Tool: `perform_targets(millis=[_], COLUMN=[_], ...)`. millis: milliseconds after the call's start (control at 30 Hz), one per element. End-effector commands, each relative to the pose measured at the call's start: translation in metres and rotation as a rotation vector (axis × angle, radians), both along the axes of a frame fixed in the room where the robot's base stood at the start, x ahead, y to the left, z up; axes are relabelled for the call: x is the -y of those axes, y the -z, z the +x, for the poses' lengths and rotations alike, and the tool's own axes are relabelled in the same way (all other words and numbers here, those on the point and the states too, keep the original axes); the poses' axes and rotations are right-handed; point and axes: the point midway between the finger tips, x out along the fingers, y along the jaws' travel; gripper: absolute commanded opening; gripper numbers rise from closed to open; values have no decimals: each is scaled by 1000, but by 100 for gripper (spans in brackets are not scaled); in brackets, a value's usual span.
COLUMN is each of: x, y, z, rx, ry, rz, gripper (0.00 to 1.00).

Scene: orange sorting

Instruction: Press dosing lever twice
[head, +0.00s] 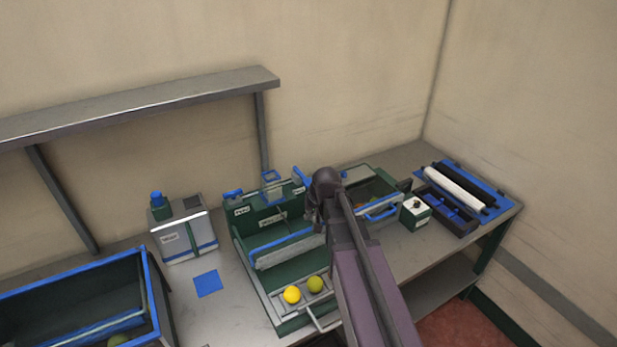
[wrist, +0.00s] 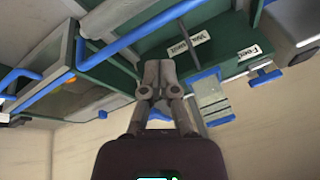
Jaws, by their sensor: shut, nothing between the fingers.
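A green machine (head: 243,227) with white labels stands on the bench. A blue lever (head: 298,174) rises at its back right corner, and another blue lever (head: 233,193) sits at its back left, beside a label in the wrist view (wrist: 265,77). I cannot read which label names the dosing lever. My gripper (wrist: 158,68) is shut and empty, over the machine's right part. In the wrist view its fingers partly cover a blue piece (wrist: 159,112); I cannot tell whether they touch it. In the head view my arm hides most of the gripper.
A grey dispenser (head: 181,238) and a blue-rimmed crate (head: 148,270) stand to the left. A blue-handled bin (head: 383,213), a small control box (head: 415,215) and a roller unit (head: 462,190) are to the right. A shelf (head: 140,104) hangs behind.

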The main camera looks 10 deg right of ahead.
Motion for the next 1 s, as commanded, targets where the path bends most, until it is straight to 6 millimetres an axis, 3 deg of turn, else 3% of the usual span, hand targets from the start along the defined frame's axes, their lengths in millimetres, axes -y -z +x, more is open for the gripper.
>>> perform_targets(millis=[33, 200, 500, 700, 1000], x=[3, 11, 32, 42, 44], y=[-13, -40, -84, -99, -102], z=[22, 74, 152, 177, 182], rx=[30, 131, 289, 344, 358], ry=[18, 82, 191, 235, 245], rz=[20, 91, 199, 238, 248], gripper=[0, 0, 0, 0, 0])
